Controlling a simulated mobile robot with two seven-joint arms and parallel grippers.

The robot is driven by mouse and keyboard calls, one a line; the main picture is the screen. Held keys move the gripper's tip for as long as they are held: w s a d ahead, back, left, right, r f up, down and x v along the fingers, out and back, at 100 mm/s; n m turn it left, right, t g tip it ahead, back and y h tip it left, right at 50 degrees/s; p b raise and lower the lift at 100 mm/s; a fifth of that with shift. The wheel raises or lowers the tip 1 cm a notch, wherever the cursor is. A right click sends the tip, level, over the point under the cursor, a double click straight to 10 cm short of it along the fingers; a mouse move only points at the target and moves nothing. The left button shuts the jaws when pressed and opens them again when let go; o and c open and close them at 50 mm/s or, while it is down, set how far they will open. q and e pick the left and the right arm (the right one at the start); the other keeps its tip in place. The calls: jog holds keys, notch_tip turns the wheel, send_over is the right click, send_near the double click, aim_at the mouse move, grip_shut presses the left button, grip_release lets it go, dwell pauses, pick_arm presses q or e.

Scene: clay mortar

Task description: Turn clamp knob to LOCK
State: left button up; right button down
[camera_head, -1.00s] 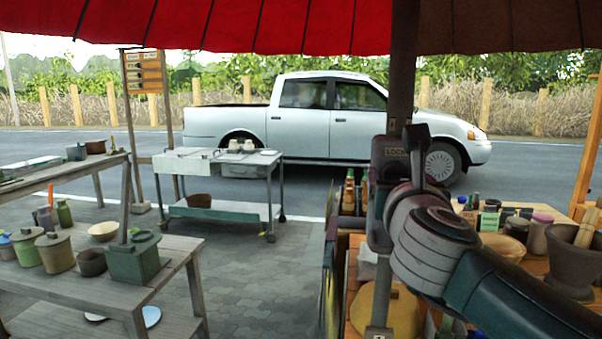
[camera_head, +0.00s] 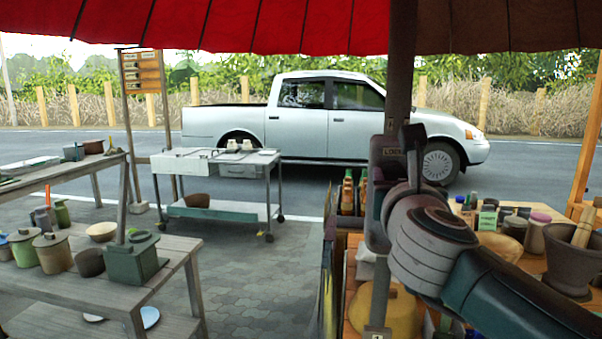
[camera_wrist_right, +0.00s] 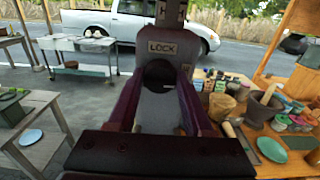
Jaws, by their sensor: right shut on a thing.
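The clamp (camera_head: 391,150) sits on the dark umbrella pole (camera_head: 402,75), and its LOCK label (camera_wrist_right: 176,47) reads clearly in the right wrist view. Below the label is the dark, rounded clamp knob (camera_wrist_right: 160,73). My right gripper (camera_wrist_right: 160,92) has its two purple fingers on either side of the knob and is shut on it. In the head view my right wrist and arm cover the knob. The knob's exact turn angle cannot be told. My left gripper is not in view.
A wooden table (camera_head: 520,263) on the right holds a mortar (camera_head: 572,255), jars and bowls. A wooden bench (camera_head: 185,250) with pots stands at left, and a metal cart (camera_head: 225,211) behind it. The paved floor between is clear. A white pickup (camera_head: 330,125) stands beyond.

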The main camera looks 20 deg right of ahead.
jog(key=n+p, duration=0.2)
jog(key=n, duration=0.1)
jog(key=shift+r+n, duration=0.15)
jog(key=shift+n, duration=0.25)
jog(key=n+p, duration=0.2)
jog(key=n, duration=0.3)
jog(key=shift+w+a, duration=0.1)
jog(key=shift+a, duration=0.05)
jog(key=n+p, duration=0.1)
jog(key=n, duration=0.1)
jog(key=n+p, duration=0.1)
jog(key=n, duration=0.1)
jog(key=shift+f+n, duration=0.2)
jog(key=shift+n, duration=0.2)
jog(key=n+p, duration=0.1)
jog(key=n, duration=0.3)
jog(key=shift+f, duration=0.1)
jog(key=shift+n, duration=0.3)
jog(key=shift+c, duration=1.6)
grip_release()
